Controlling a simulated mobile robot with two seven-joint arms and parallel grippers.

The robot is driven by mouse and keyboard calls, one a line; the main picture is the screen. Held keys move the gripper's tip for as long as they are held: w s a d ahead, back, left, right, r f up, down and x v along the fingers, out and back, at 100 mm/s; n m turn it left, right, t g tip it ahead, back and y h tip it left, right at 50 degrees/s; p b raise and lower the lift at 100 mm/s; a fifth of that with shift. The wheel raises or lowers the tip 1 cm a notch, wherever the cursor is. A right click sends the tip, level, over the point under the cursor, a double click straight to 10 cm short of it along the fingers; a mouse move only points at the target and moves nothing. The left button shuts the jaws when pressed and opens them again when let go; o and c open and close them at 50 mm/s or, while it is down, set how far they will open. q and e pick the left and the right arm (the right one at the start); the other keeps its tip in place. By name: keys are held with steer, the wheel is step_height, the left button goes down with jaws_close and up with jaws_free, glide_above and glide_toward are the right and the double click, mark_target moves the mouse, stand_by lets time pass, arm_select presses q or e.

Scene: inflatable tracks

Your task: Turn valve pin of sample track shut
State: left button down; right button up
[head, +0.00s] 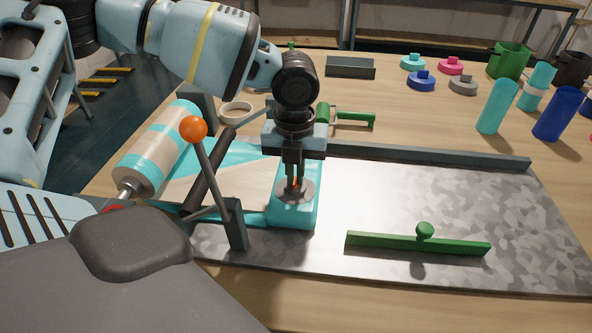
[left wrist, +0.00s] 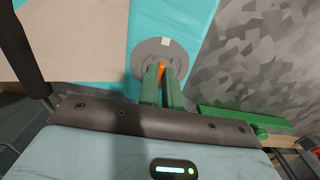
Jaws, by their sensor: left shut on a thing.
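The sample track (head: 240,170) is a flat beige band with teal borders, running from a striped roll at the left to a teal end on the metal plate. A round grey valve disc (head: 308,188) sits on the teal end; it also shows in the left wrist view (left wrist: 148,52). A small orange valve pin (left wrist: 161,69) stands on the disc. My left gripper (head: 294,182) points straight down over the disc, shut on the pin, its fingers hiding most of it. A small white mark (left wrist: 165,42) shows on the disc. My right gripper is not in view.
An orange-knobbed lever (head: 193,129) stands close left of my gripper. A green bar with a knob (head: 418,243) lies on the plate at right. A grey rail (head: 430,154) runs behind. Coloured caps and bottles stand at the back right. The plate's right part is clear.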

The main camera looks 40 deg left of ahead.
arm_select(q)
steer(key=shift+s+f, duration=0.25)
steer(key=shift+s, duration=0.1)
steer(key=c, duration=1.6)
jaws_free()
steer(key=shift+s+r, duration=0.1)
steer(key=shift+w+r, duration=0.1)
steer(key=shift+w, duration=0.1)
steer(key=shift+r, duration=3.85)
